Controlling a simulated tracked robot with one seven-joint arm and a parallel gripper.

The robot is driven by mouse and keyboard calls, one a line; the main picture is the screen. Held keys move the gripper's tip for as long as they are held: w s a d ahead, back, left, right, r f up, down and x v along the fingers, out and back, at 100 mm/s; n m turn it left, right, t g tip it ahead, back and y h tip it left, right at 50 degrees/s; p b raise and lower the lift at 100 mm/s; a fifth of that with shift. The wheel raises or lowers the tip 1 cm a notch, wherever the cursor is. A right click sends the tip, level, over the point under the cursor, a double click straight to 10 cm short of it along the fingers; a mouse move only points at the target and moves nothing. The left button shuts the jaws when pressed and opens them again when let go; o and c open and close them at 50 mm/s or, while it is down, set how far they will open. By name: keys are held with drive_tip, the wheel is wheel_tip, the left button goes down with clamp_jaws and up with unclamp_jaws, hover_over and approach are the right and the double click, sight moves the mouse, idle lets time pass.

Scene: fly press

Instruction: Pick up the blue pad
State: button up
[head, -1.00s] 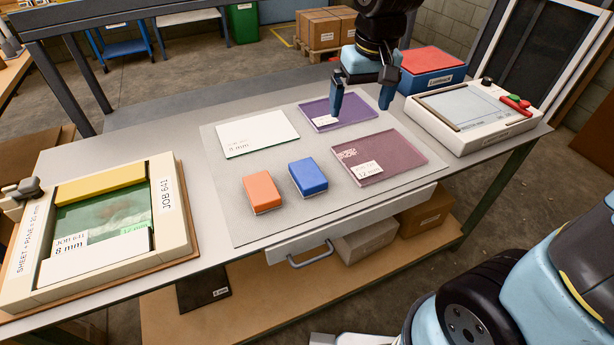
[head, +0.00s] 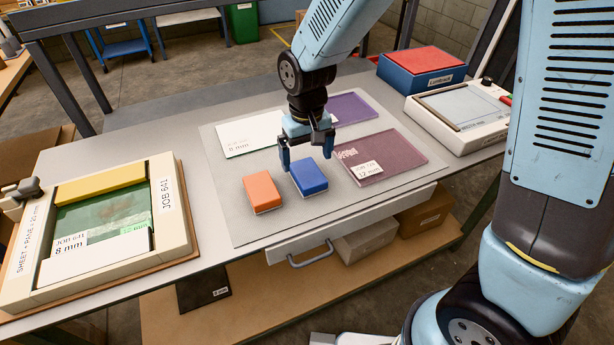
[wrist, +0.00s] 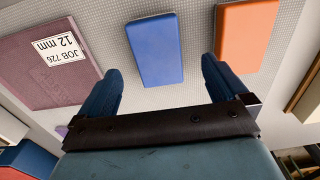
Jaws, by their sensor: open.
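The blue pad (head: 309,177) lies flat on the grey mat on the bench, just right of an orange pad (head: 263,191). My gripper (head: 307,158) is open and empty, pointing down at the back edge of the blue pad in the head view. In the wrist view the blue pad (wrist: 155,50) lies ahead of the gap between my fingers (wrist: 160,88), slightly left of its middle, with the orange pad (wrist: 245,36) to its right. I cannot tell the exact height of my fingertips above the mat.
A maroon 12 mm sheet (head: 383,157) lies close right of the blue pad. A purple sheet (head: 349,108) and a white 8 mm sheet (head: 240,142) lie behind. A framed JOB 641 tray (head: 178,215) stands left. Bare mat (head: 330,213) lies in front.

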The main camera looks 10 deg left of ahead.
sight(307, 172)
drive_tip(key=shift+w+d+f, duration=0.1)
drive_tip(key=shift+w+f, duration=0.05)
drive_tip(key=shift+f, duration=1.45)
drive_tip(key=shift+w+f, duration=0.1)
drive_tip(key=shift+f, duration=1.5)
drive_tip(key=shift+c, duration=0.3)
drive_tip(key=c, duration=1.1)
drive_tip(key=shift+s+r, duration=0.2)
drive_tip(key=shift+r, duration=1.65)
drive_tip(key=shift+c, duration=0.2)
drive_tip(key=s+r, duration=0.4)
drive_tip(key=r, duration=0.1)
drive_tip(key=shift+s+d+r, duration=0.25)
drive_tip(key=shift+s+d, duration=0.1)
drive_tip(key=shift+d, duration=0.05)
drive_tip(key=s+d+r, duration=0.1)
drive_tip(key=s+r, duration=0.2)
drive_tip(key=s, duration=0.5)
drive_tip(key=shift+s+d+r, duration=0.3)
drive_tip(key=shift+s+r, duration=0.1)
